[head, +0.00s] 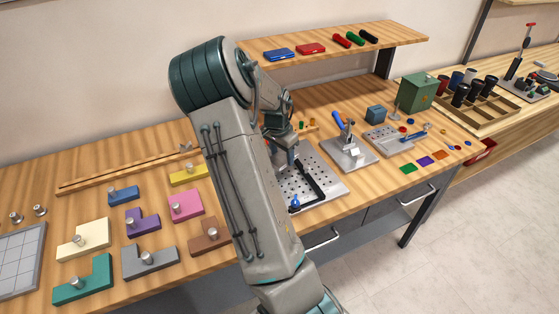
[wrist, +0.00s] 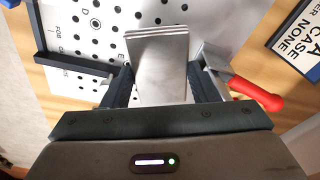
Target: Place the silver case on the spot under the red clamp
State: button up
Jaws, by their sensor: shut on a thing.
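The silver case (wrist: 160,45) is a flat, shiny metal block in the wrist view. My gripper (wrist: 163,78) is shut on it, with one dark finger on each side. The case is over a white perforated plate (wrist: 85,30) with printed letters; I cannot tell whether it touches the plate. A red clamp handle (wrist: 258,95) with a metal part sticks out just right of the right finger. In the head view my gripper (head: 284,155) is at the perforated plate (head: 325,183), mostly behind my arm.
A black bar (wrist: 75,65) runs along the plate on the left, and a black-framed sign (wrist: 298,40) is at right. In the head view a blue-handled clamp (head: 343,128) stands right of the plate. Several coloured blocks lie left of my arm. A shelf (head: 400,42) is above.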

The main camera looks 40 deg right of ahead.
aim_at(279, 158)
jog(key=shift+w+a+f, duration=0.2)
jog(key=shift+a+f, duration=0.1)
jog(key=shift+f, duration=0.1)
notch_tip(279, 158, down, 4)
jog(key=shift+r+p, duration=0.15)
jog(key=shift+p, duration=0.3)
jog(key=o, duration=1.1)
